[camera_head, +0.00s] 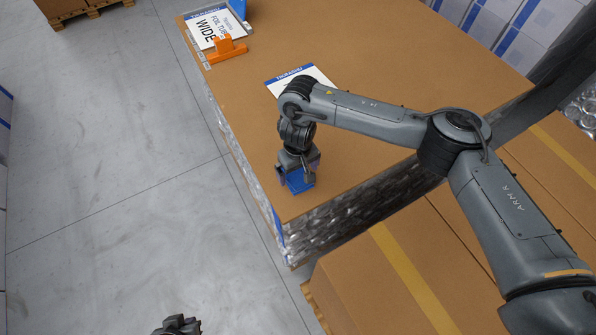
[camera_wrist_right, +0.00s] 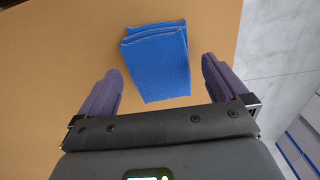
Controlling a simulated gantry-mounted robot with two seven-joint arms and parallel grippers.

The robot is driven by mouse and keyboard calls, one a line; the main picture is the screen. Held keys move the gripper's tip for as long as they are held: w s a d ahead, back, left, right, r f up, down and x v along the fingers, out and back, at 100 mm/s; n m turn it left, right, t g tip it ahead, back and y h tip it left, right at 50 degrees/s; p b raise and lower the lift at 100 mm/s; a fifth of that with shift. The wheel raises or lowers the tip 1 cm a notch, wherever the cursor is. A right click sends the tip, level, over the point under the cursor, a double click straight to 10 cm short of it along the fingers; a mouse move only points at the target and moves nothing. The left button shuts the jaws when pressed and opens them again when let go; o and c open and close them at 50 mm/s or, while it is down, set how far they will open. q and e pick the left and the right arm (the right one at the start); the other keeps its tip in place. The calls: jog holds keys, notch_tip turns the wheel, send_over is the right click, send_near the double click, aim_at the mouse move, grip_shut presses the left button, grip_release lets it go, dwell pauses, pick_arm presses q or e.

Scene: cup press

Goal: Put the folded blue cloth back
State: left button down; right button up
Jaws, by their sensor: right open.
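The folded blue cloth (camera_head: 299,182) lies on the brown cardboard top (camera_head: 420,60), near its front left corner. In the right wrist view the cloth (camera_wrist_right: 157,65) shows as a folded stack lying flat between and ahead of the fingers. My right gripper (camera_head: 299,172) points down over the cloth and hides part of it in the head view. Its two purple-grey fingers (camera_wrist_right: 160,70) are apart with nothing held, one on each side of the cloth. My left gripper (camera_head: 178,325) is only partly in view at the bottom edge, over the floor; its jaws cannot be made out.
A white sheet with a blue header (camera_head: 318,73) lies behind my right wrist. An orange clamp-like piece (camera_head: 227,49) and a white sign (camera_head: 214,27) stand at the far left edge. The top's left edge drops to the grey floor (camera_head: 110,150). The middle of the top is clear.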

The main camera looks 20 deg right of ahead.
aim_at(298, 175)
notch_tip(298, 175, up, 10)
jog(key=p, duration=0.2)
jog(key=s+a+f+n+y, duration=0.2)
jog(key=s+a+f+n, duration=0.15)
jog(key=a, duration=0.55)
jog(key=s+a+f+n+y, duration=0.3)
jog(key=s+a+f, duration=0.1)
jog(key=a, duration=0.5)
jog(key=s+a+r+n+t+y, duration=0.2)
jog(key=s+a+r+t+y, duration=0.25)
jog(key=a, duration=0.65)
jog(key=s+d+m+t+h, duration=0.1)
jog(key=d+m+t+h, duration=0.4)
jog(key=d, duration=1)
jog(key=s+d+f+m+g+h, duration=0.1)
jog(key=s+d+f+g, duration=0.1)
jog(key=s+d, duration=0.2)
jog(key=s+d+f+m+g+h, duration=0.1)
jog(key=s+d+f+g+h, duration=0.1)
jog(key=s+d, duration=0.3)
jog(key=s+d+f+m+g+h, duration=0.1)
jog(key=s+d, duration=0.4)
jog(key=d, duration=0.5)
jog(key=shift+s+d+f+g, duration=0.1)
jog(key=shift+d+f+g, duration=0.3)
jog(key=shift+f, duration=0.3)
